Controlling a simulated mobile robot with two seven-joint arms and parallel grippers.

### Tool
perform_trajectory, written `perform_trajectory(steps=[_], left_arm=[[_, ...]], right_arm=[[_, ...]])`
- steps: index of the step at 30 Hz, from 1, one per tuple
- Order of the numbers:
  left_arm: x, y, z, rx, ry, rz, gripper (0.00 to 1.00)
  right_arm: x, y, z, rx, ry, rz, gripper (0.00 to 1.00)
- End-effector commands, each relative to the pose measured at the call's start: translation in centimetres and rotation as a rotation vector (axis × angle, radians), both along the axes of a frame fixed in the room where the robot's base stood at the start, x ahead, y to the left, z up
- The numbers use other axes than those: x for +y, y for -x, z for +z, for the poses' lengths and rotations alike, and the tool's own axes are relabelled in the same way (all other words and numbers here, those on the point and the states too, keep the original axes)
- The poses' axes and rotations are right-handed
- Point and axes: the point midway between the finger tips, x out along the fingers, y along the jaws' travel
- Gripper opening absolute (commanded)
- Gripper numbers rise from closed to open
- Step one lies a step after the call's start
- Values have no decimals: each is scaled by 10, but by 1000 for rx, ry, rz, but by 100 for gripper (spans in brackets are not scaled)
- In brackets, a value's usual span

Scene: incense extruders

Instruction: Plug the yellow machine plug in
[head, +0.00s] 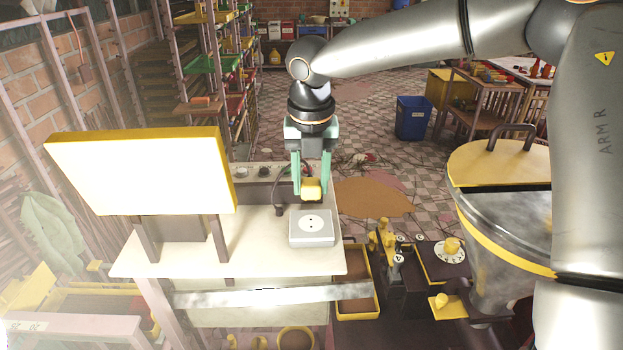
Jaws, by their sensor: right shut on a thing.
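My right gripper (312,178) points straight down and is shut on a yellow plug (312,190). It holds the plug a little above and just behind a grey socket box (312,240), apart from it. The socket box sits at the right end of a pale table, with a round white outlet with two holes facing up. A dark cable (279,190) hangs in a curve at the left of the plug. The prongs of the plug cannot be made out. My left gripper does not show.
A large white panel with a yellow edge (140,172) stands on the pale table (262,262) at the left. A yellow-lidded metal drum (500,235) and a dark machine with a dial (447,256) stand at the right. A blue bin (412,118) is on the floor behind.

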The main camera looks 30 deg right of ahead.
Motion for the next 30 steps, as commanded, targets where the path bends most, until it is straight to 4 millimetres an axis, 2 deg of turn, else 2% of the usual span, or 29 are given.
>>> perform_trajectory(steps=[8,18,30], left_arm=[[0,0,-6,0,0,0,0],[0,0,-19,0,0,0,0],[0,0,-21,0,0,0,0]], right_arm=[[0,0,-18,3,1,-1,0],[0,0,-50,2,-1,0,0],[0,0,-57,0,0,0,0]])
